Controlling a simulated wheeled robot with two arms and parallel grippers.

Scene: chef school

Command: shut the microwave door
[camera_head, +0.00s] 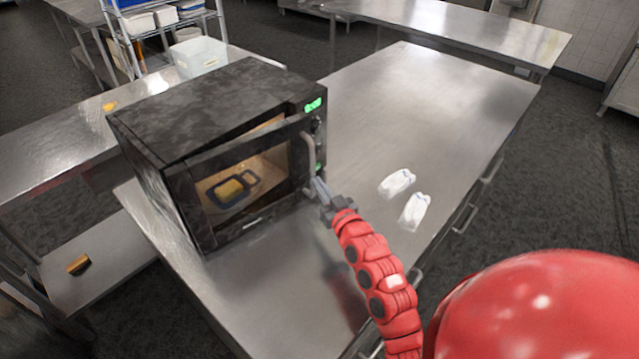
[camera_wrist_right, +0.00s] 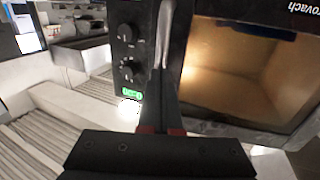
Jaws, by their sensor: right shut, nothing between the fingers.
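The black microwave (camera_head: 215,105) stands on a steel table. Its door (camera_head: 200,232) is slightly ajar, with a narrow lit gap along its top edge. Through the window I see a dark dish with yellow food (camera_head: 232,188) inside. The silver door handle (camera_head: 309,150) is on the door's right side. My right gripper (camera_head: 319,188) is shut and empty, with its tips by the handle's lower end. In the right wrist view the gripper (camera_wrist_right: 165,78) points at the handle (camera_wrist_right: 162,35), close to it; I cannot tell whether they touch. My left gripper is not in view.
Two white packets (camera_head: 397,183) lie on the steel table (camera_head: 420,100) right of the microwave. The table's top is otherwise clear there. A translucent bin (camera_head: 197,57) stands on another counter behind. A wire shelf (camera_head: 160,30) stands farther back.

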